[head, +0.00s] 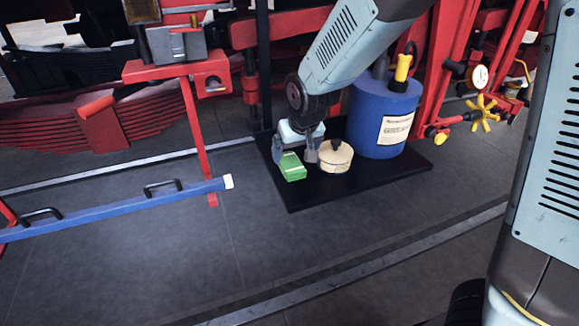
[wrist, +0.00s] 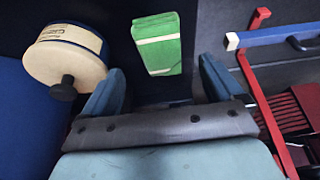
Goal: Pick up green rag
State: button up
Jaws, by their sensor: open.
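The green rag (head: 292,167) is a small folded block with a pale stripe, lying on a black mat (head: 295,201). In the wrist view the green rag (wrist: 160,48) lies ahead of my jaws, roughly between their lines. My gripper (head: 297,156) is over the mat, close to the rag, pointing down. In the wrist view my gripper (wrist: 158,90) is open, with one finger at each side and nothing between them. I cannot tell the exact height of the fingertips above the mat.
A round cream tin (head: 336,157) with a black knob stands right beside the gripper. A big blue drum (head: 381,117) with a yellow-handled top stands behind it on the mat. A blue bar (head: 120,208) with handles lies left. Red machinery (head: 205,85) rises behind.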

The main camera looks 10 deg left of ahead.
aim_at(291, 163)
jog(key=shift+x, duration=2.9)
jog(key=shift+f, duration=0.1)
jog(key=shift+a, duration=0.1)
jog(key=c, duration=1.1)
